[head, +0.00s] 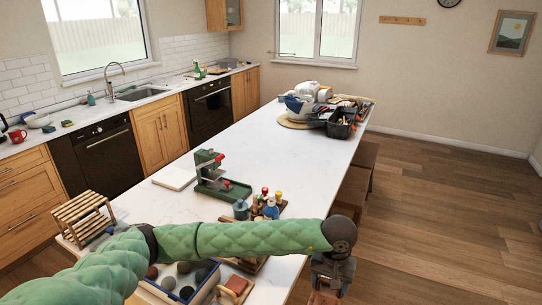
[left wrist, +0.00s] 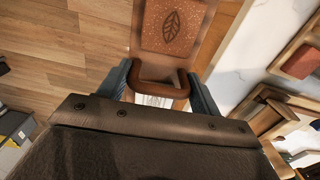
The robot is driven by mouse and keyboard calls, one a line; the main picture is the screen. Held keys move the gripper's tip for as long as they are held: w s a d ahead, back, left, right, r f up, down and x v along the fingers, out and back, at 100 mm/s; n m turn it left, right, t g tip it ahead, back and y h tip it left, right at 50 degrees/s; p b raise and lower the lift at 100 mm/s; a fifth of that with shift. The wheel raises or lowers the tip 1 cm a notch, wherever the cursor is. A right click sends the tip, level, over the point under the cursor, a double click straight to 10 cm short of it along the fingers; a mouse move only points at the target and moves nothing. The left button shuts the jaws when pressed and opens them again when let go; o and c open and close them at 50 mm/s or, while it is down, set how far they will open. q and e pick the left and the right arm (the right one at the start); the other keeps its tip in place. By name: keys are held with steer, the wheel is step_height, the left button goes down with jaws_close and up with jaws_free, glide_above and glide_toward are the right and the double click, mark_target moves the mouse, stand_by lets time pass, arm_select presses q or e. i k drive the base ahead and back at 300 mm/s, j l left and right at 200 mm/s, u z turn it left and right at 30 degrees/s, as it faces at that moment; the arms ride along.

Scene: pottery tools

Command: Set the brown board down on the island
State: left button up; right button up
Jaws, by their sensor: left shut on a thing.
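The brown board (left wrist: 178,28) carries a leaf pattern on a speckled panel and has a loop handle. My left gripper (left wrist: 163,86) is shut on that handle, with a finger on each side. In the head view my left gripper (head: 328,278) is at the bottom, just right of the island's near right edge. Only a bit of the brown board (head: 322,298) shows below it, and the rest is cut off by the frame. The white island (head: 270,155) runs away from me. My right gripper is not in view.
A green press (head: 212,178), bottles (head: 268,205) on a wooden tray and a box of round stones (head: 176,284) stand on the near part of the island. A wooden rack (head: 82,218) is at its left edge. The island's middle is clear. Benches (head: 355,190) stand along its right side.

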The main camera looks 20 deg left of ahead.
mark_target(283, 158)
steer(key=i+l+u, duration=0.1)
steer(key=i+l, duration=0.25)
steer(key=i+l+u, duration=0.1)
steer(key=i+l, duration=0.25)
steer(key=l, duration=0.3)
steer(key=i+l+u, duration=0.1)
steer(key=i, duration=0.4)
steer(key=i+l+u, duration=0.1)
steer(key=i+l, duration=0.15)
steer(key=i, duration=0.3)
steer(key=i+l+u, duration=0.1)
steer(key=i+l, duration=0.15)
steer(key=i, duration=0.25)
steer(key=i+l+u, duration=0.1)
steer(key=i+l, duration=0.2)
steer(key=i, duration=0.2)
steer(key=i+j, duration=0.15)
steer(key=i+u, duration=0.05)
steer(key=i, duration=0.05)
